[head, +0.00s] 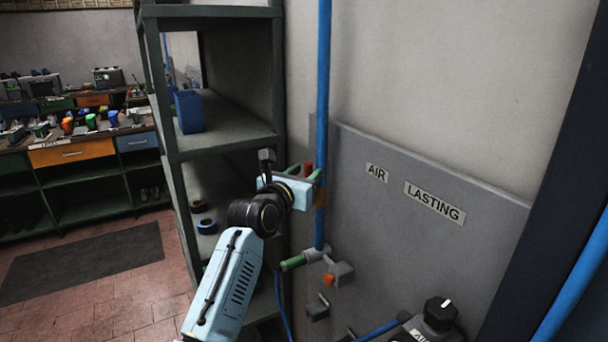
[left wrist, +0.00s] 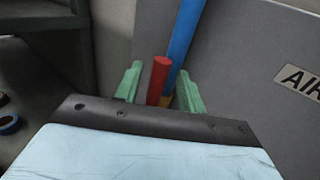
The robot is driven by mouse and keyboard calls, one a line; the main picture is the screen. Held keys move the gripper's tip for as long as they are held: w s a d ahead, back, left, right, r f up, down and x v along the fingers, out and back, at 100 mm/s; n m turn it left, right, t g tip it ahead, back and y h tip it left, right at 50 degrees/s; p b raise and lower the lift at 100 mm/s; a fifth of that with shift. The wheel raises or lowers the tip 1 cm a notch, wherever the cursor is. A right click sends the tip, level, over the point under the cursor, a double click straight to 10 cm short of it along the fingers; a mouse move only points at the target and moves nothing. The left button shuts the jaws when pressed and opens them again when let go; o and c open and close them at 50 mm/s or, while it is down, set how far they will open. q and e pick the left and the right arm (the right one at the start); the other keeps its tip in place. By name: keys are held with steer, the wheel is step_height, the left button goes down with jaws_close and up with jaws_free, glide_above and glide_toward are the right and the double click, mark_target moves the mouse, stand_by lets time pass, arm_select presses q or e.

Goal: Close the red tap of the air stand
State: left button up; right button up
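The red tap handle (head: 308,168) shows at the blue vertical pipe (head: 323,95), partly hidden by my left gripper. In the left wrist view the red handle (left wrist: 158,80) stands between the two green fingers, in front of the blue pipe. My left gripper (head: 303,172) is open around it, with a visible gap to each finger; it also shows in the left wrist view (left wrist: 158,90). A yellowish fitting (left wrist: 165,101) shows beside the handle's lower part. I cannot tell whether the handle touches anything inside the gripper. My right gripper is not in view.
A grey panel (head: 440,260) with AIR (head: 377,173) and LASTING (head: 435,203) labels is right of the pipe. A green shelf rack (head: 225,140) stands close on the left. Below are a green-ended fitting (head: 293,262) and a black knob (head: 440,313).

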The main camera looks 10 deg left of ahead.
arm_select(q)
jaws_close()
steer(key=shift+s+f, duration=0.1)
steer(key=shift+f, duration=0.05)
stand_by(0.4)
steer(key=shift+s+d+f+m+t+h+b, duration=0.35)
steer(key=shift+s+d+m+t+h+b, duration=0.15)
steer(key=shift+m+b, duration=0.85)
steer(key=shift+s+d+f+m+t+h+b, duration=0.45)
steer(key=shift+m+b, duration=0.6)
steer(key=shift+b, duration=0.65)
steer(key=shift+s+d+f+m+t+h+b, duration=0.25)
steer(key=shift+s+m+t+h+b, duration=0.3)
steer(key=shift+m+b, duration=0.8)
steer(key=shift+s, duration=0.1)
